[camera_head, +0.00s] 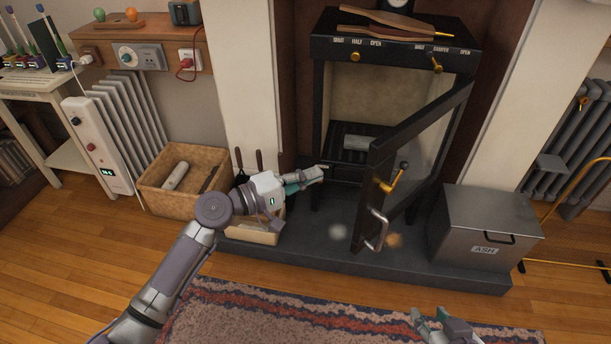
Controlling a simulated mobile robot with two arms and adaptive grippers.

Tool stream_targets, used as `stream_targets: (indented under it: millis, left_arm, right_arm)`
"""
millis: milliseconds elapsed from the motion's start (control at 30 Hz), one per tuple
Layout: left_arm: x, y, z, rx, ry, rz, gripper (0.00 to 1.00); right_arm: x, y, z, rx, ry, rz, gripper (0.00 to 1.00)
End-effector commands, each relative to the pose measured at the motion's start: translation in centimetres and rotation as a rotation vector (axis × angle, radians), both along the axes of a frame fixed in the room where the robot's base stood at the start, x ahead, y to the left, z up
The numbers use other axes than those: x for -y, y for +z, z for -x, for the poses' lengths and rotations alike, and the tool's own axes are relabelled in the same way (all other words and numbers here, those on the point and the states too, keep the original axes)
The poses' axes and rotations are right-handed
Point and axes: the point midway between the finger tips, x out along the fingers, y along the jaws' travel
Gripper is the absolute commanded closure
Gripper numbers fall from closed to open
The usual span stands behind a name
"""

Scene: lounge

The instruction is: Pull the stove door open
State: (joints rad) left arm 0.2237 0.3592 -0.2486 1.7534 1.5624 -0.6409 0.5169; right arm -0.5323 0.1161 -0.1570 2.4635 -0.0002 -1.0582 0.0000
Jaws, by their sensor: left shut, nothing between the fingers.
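The black stove (394,52) stands in the fireplace recess. Its framed glass door (425,137) is swung open toward me, hinged on the right. The firebox shows a grate with a pale block on it. The door carries a brass latch lever (394,178) and a silver bar handle (378,229). My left gripper (322,172) is shut and empty, in front of the opening, left of the door's free edge and apart from both handles. My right gripper (438,326) shows only partly at the bottom edge, over the rug, well below the door; its jaw state is unclear.
A grey ash box (483,222) stands right of the door on the dark hearth (310,236). A wicker basket (200,160) with a log stands at left, near my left arm. Bellows (395,22) lie on the stove top. A patterned rug (265,315) covers the front floor.

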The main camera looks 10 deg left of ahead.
Motion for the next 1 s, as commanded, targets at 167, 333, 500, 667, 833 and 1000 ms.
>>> stream_targets:
  millis: [167,333,500,667,833,1000]
  left_arm:
    - [3.2,0.0,-2.6,0.003,0.000,0.002,1.00]
    - [5.8,0.1,-4.1,0.000,-0.002,0.000,1.00]
    - [7.6,0.0,-2.5,0.001,0.001,-0.002,1.00]
    - [8.3,0.0,-2.0,0.002,0.002,-0.001,1.00]
    - [8.4,0.0,-1.9,0.002,0.002,-0.001,1.00]
    - [8.4,0.0,-1.9,0.002,0.002,-0.001,1.00]
  right_arm:
    - [-0.3,0.5,-0.8,0.051,0.005,-0.012,0.60]
    - [-0.6,1.3,-1.3,0.094,0.008,-0.022,0.60]
    - [0.0,0.0,0.2,-0.011,0.000,0.002,0.60]
    - [0.3,-0.6,0.9,-0.056,-0.003,0.012,0.60]
    - [0.3,-0.7,1.0,-0.063,-0.004,0.013,0.60]
    - [0.3,-0.7,1.0,-0.063,-0.004,0.013,0.60]
